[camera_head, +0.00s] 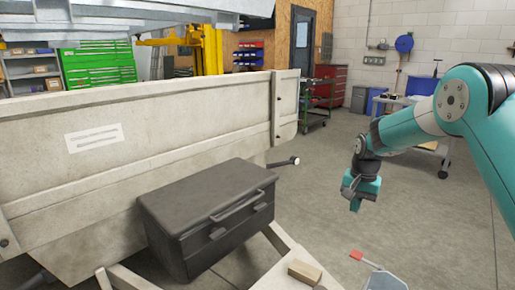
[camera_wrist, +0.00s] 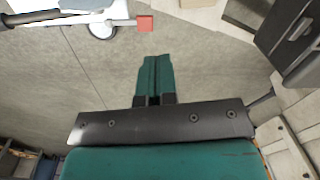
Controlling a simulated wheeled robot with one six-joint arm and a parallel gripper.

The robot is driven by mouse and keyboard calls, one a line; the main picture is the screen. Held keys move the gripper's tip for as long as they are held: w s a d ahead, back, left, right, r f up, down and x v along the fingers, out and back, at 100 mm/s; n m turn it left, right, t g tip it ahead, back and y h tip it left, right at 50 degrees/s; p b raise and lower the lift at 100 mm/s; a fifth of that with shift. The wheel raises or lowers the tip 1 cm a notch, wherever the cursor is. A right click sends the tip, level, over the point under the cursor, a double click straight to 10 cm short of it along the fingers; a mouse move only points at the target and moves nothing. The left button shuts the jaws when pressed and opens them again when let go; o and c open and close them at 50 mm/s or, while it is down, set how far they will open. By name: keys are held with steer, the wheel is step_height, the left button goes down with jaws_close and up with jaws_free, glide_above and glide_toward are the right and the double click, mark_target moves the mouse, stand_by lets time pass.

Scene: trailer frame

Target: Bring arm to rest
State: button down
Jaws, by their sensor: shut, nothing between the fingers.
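My teal arm enters the head view from the right edge and bends down to my gripper (camera_head: 356,205). My gripper hangs in free air over the open floor, to the right of the dark toolbox, and points down. In the wrist view the two teal fingers of my gripper (camera_wrist: 154,62) lie close together, shut and empty. Nothing touches the fingertips in either view.
A pale trailer frame (camera_head: 110,155) fills the left, with the dark toolbox (camera_head: 205,212) at its side. A wooden block (camera_head: 305,271) and a red-tipped item (camera_head: 356,255) are at the bottom. A wheeled cart (camera_head: 443,152) stands behind my arm. Grey floor (camera_head: 315,185) is clear between.

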steer(key=s+a+r+n+y, duration=0.1)
steer(key=s+a+r+n, duration=0.5)
steer(key=s, duration=0.6)
steer(key=s+a+r+n+y, duration=0.1)
steer(key=s+a+r+n, duration=0.2)
steer(key=s+a+r, duration=0.7)
steer(key=s+f+n+y, duration=0.15)
steer(key=s+n, duration=0.35)
steer(key=s, duration=1)
step_height(320, 180, up, 16)
steer(key=p, duration=1.5)
steer(key=shift+s+d+p, duration=0.25)
steer(key=shift+s+p, duration=0.05)
steer(key=shift+s, duration=0.1)
